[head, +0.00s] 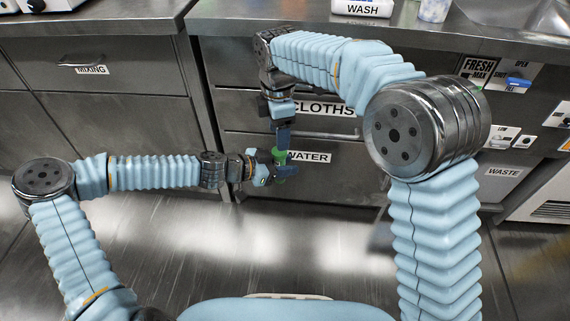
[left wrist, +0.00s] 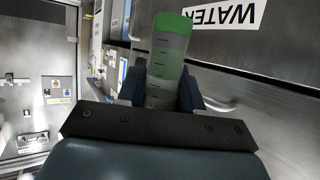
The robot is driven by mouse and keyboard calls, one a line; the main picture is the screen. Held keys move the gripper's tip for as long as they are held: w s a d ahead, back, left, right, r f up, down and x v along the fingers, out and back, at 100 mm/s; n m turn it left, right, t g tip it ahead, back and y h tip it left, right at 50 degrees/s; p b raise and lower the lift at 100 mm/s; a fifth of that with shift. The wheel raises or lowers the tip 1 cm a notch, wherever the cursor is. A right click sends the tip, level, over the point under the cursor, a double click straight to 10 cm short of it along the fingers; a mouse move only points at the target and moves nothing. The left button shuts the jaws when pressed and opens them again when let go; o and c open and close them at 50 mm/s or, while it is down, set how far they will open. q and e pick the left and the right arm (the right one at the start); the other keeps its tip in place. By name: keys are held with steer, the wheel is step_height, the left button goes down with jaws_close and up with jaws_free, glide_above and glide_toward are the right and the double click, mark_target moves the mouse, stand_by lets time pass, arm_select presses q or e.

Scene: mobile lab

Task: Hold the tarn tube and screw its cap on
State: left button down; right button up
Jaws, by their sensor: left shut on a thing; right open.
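The tube (left wrist: 166,72) is a clear, graduated cylinder in the left wrist view, held between the fingers of my left gripper (left wrist: 162,88). Its upper end is green; I cannot tell whether that green is the cap or part of the tube. In the head view my left gripper (head: 281,170) is shut on the tube in front of the drawers. A small green part (head: 279,155) shows there. My right gripper (head: 282,143) points down from above, right over the green part, and is open. Whether its fingers touch the green part is hidden.
Steel drawers stand behind, with CLOTHS (head: 322,109) and WATER (head: 309,157) labels. A WASH box (head: 362,8) and a cup (head: 434,10) stand on the counter. The floor (head: 220,245) in front is clear.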

steer(key=shift+f, duration=2.8)
steer(key=c, duration=1)
steer(key=o, duration=1.1)
steer(key=shift+r, duration=0.1)
steer(key=shift+r, duration=2.2)
steer(key=shift+c, duration=0.3)
